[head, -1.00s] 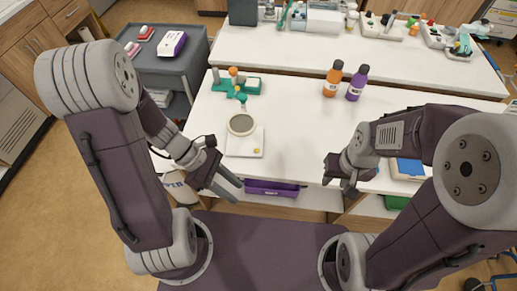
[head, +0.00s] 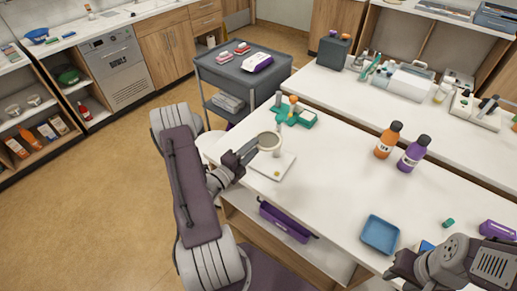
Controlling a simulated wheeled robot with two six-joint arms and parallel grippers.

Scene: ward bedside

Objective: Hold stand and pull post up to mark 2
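The stand has a flat white square base (head: 284,169) near the left end of the white table. A round beige-topped disc (head: 269,141) sits above the base and hides most of the post. Any marks on the post are too small to read. My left gripper (head: 250,152) is beside the disc, on its left, with its fingers apart and pointing towards it. I cannot tell whether a finger touches the stand. My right gripper (head: 392,272) is at the table's front edge at the lower right, away from the stand. It looks open and empty.
A green holder (head: 301,117) stands just behind the stand. Orange (head: 386,141) and purple (head: 412,155) bottles stand farther right. A blue tray (head: 379,234) lies near my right gripper. A grey cart (head: 240,70) is behind left. The middle of the table is clear.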

